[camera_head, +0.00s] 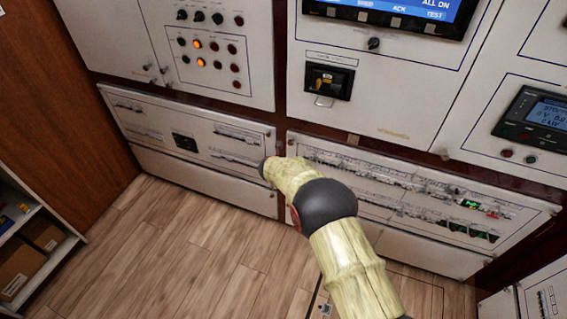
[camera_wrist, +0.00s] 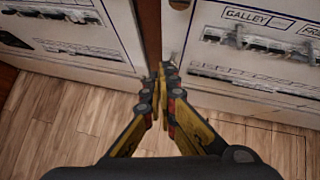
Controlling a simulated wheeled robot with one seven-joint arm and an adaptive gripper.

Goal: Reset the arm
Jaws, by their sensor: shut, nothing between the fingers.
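My gripper (camera_wrist: 161,86) shows in the wrist view with its black and yellow fingers together and nothing between them. It points toward the gap between two white breaker panels. The right breaker panel (camera_wrist: 262,55) carries a "GALLEY" label and rows of breakers. The left breaker panel (camera_wrist: 84,54) also has breaker rows. In the head view my arm reaches up from the lower right, and its far end is near the seam between the left breaker panel (camera_head: 150,147) and the right breaker panel (camera_head: 385,237). The gripper's fingers are not visible there.
Above the rows are a switch panel (camera_head: 213,75) with two lit orange lamps, a black-framed switch (camera_head: 327,80), a blue screen (camera_head: 395,8) and a meter (camera_head: 535,118). A shelf with boxes (camera_head: 28,262) stands at the lower left. The wooden floor (camera_head: 180,240) is clear.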

